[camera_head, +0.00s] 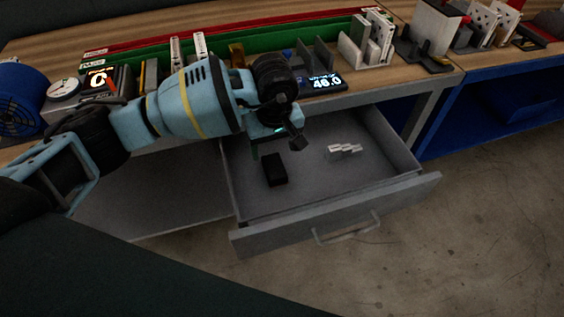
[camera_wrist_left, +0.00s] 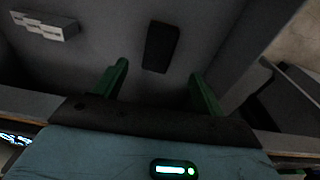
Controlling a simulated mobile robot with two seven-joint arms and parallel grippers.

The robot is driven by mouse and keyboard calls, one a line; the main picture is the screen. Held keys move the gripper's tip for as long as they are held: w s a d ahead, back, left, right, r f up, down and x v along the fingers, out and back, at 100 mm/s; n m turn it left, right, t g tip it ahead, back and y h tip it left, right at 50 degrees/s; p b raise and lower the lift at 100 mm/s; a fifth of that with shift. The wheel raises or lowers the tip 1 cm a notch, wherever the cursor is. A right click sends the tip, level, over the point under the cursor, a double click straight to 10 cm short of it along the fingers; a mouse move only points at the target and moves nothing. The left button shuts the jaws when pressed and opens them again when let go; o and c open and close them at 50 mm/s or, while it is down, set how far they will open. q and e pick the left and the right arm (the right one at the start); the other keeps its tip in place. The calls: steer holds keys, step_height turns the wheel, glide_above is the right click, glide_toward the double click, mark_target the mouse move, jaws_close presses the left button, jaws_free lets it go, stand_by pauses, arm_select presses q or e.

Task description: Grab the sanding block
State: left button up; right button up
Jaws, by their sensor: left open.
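A black block (camera_head: 275,170), which looks like the sanding block, lies in the open grey drawer (camera_head: 335,216), left of its middle. In the left wrist view the block (camera_wrist_left: 160,46) shows ahead of the fingers, roughly centred between them. My left gripper (camera_head: 275,147) is over the drawer, behind the block in the head view. Its two green fingers are apart, with nothing between them in the left wrist view (camera_wrist_left: 158,75). The fingers are partly hidden by the wrist in the head view. My right gripper is not in view.
A white stepped piece (camera_head: 345,149) lies in the drawer to the right of the block. The drawer walls and front handle (camera_head: 347,230) surround them. The workbench top (camera_head: 420,72) behind holds several holders, tools and a lit display (camera_head: 323,82). The drawer floor is otherwise mostly bare.

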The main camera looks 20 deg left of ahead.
mark_target(274, 166)
arm_select(q)
steer(key=shift+w+d+f, duration=0.1)
steer(key=shift+w+d, duration=0.05)
steer(key=shift+f, duration=0.4)
steer(key=shift+w+a+f, duration=0.15)
steer(key=shift+f, duration=1)
steer(key=shift+w+a+f, duration=0.1)
steer(key=shift+f, duration=1.05)
steer(key=shift+w+a+f, duration=0.15)
steer(key=shift+f, duration=1)
steer(key=shift+f, duration=0.25)
steer(key=c, duration=1.1)
step_height(274, 166, up, 11)
steer(key=shift+s+f, duration=0.1)
steer(key=shift+f, duration=0.1)
